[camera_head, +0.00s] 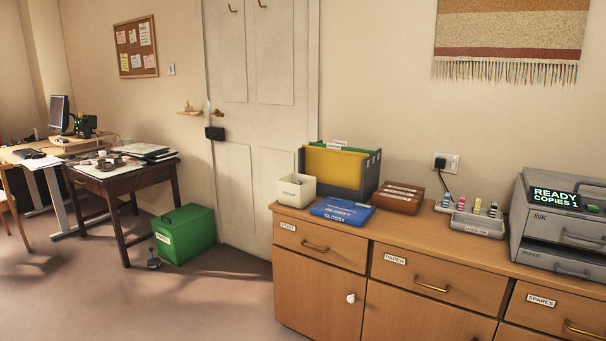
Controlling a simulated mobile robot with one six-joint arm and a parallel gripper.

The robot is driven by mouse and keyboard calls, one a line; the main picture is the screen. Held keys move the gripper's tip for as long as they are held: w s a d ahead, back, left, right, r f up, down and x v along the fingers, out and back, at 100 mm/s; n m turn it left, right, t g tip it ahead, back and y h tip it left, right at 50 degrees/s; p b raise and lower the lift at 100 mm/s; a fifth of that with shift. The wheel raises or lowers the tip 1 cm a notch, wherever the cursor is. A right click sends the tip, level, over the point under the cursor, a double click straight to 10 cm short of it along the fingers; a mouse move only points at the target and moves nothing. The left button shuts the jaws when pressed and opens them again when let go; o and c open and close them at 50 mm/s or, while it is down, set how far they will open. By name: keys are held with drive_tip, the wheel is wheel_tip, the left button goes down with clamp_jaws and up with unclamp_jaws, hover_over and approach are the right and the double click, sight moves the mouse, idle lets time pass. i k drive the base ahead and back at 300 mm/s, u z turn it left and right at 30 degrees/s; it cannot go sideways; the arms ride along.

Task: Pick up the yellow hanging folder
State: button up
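The yellow hanging folder (336,168) stands upright in a dark grey file box (372,171) on top of the wooden cabinet. Only its upper front face shows clearly. A green folder (350,149) with a white label tab stands behind it in the same box. The near side of the box partly covers the lower part of the yellow folder. My gripper is not in the picture.
On the cabinet top (440,235), a white bin (297,189), a blue GLOSSY pack (342,211) and a brown box (398,197) crowd the file box. A tray of ink bottles (477,222) and a printer (560,225) stand right. Floor (190,305) at front left is clear.

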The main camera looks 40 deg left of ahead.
sight(331, 165)
drive_tip(key=z, duration=0.9)
drive_tip(key=k, duration=0.1)
drive_tip(key=u, duration=2.25)
drive_tip(key=k, duration=0.9)
drive_tip(key=z, duration=0.15)
drive_tip(key=i, duration=0.8)
drive_tip(key=u, duration=0.05)
